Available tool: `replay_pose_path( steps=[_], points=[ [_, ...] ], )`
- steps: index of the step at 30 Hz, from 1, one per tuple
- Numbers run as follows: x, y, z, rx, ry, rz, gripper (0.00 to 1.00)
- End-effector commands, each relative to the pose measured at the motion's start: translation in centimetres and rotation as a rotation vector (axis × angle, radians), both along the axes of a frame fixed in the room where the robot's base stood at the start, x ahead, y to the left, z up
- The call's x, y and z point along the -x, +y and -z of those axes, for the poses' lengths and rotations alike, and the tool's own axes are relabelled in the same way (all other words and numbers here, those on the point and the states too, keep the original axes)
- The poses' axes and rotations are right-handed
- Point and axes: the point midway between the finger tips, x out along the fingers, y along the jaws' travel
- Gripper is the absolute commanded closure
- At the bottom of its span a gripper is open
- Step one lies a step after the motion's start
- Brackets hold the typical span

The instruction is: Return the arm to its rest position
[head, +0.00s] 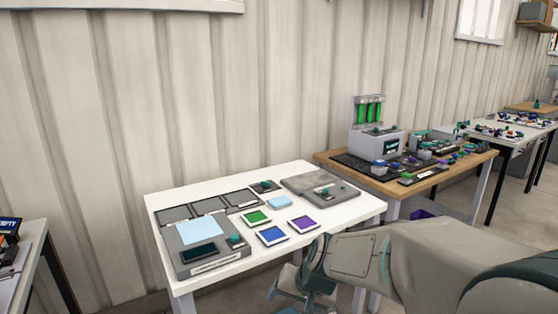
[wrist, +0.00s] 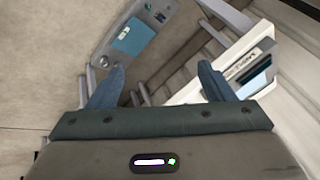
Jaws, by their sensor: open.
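My gripper (wrist: 160,84) is open and empty in the wrist view, its two blue-grey fingers wide apart. In the head view my gripper (head: 303,288) hangs low in front of the white table, partly cut off by the bottom edge. My arm (head: 400,262) reaches in from the lower right, its links beside the front right corner of the white table (head: 290,172). The gripper touches nothing that I can see.
The white table holds a grey device with a pale blue panel (head: 200,229), green, blue and purple tiles (head: 271,236), and a grey plate (head: 305,186). A wooden table (head: 404,195) with a green-tubed machine (head: 376,140) stands behind. Floor shows below the gripper.

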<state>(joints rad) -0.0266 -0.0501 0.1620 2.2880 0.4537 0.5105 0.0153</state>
Motion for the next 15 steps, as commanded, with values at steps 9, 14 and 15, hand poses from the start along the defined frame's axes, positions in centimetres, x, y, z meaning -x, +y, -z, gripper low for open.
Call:
replay_pose_path(
  steps=[9, 14, 15],
  points=[
    [10.5, -8.4, -8.6, 0.238, 0.062, -0.098, 0.25],
    [13.9, -11.0, -10.0, 0.312, 0.095, -0.111, 0.25],
    [14.4, -11.2, -10.2, 0.323, 0.102, -0.113, 0.25]
  ],
)
